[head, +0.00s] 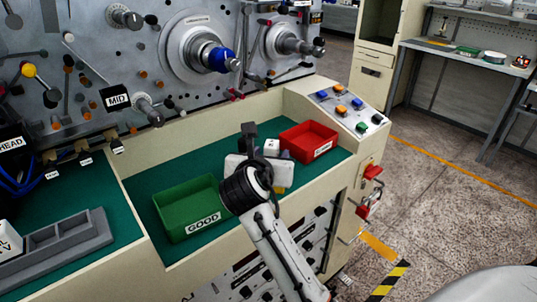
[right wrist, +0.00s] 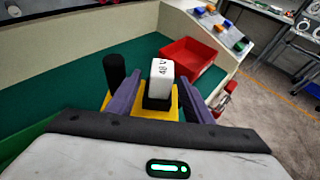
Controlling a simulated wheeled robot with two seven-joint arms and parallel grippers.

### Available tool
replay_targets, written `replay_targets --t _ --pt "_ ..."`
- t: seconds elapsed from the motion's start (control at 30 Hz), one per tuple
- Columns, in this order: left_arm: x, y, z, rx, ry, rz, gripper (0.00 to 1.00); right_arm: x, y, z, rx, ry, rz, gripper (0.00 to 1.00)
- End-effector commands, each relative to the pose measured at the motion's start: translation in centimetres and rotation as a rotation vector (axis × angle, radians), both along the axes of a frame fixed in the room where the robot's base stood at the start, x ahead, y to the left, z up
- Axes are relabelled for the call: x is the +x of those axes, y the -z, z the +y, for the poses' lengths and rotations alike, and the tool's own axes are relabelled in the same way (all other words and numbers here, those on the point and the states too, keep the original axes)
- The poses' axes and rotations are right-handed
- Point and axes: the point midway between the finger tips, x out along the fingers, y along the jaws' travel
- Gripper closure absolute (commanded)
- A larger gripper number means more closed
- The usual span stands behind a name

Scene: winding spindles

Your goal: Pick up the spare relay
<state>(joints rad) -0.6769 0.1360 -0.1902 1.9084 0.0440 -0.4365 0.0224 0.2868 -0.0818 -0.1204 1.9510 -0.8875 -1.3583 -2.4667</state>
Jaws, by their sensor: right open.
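The spare relay appears to be the white block marked "48 V" (right wrist: 161,72) in the right wrist view. It stands upright with a black lower part, over a yellow piece (right wrist: 150,112). My right gripper (right wrist: 158,92) is open, with one finger on each side of the relay; I cannot tell if either touches it. In the head view a small white block (head: 271,147), likely the same relay, shows just beyond my right gripper (head: 262,165). The wrist hides its lower part and the fingertips there. My left gripper is not in view.
A black post (right wrist: 115,72) stands left of the relay. A red bin (head: 308,141) is to the right, a green "GOOD" bin (head: 188,208) to the left. A grey compartment tray (head: 55,245) lies far left. Green surface behind the relay is clear.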

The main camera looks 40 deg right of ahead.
Motion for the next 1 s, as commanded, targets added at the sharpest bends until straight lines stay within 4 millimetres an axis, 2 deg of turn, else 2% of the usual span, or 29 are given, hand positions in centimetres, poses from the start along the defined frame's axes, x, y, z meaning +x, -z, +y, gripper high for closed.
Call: replay_targets --t 0.07,0.33,0.57,0.67,1.0 --pt "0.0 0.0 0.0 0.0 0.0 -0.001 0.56 0.0 0.0 0.0 0.0 0.0 0.0 0.53" --pt "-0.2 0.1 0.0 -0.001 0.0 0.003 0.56 0.0 0.0 0.0 0.0 0.0 0.0 0.98" --pt "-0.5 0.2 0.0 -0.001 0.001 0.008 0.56 0.0 -0.2 0.0 -0.001 0.0 -0.002 0.98" --pt "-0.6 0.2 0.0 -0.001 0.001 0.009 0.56 0.0 -1.0 0.0 -0.001 0.0 -0.005 0.98" --pt "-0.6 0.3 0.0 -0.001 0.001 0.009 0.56 0.1 -7.6 0.0 -0.001 0.001 -0.008 0.98"
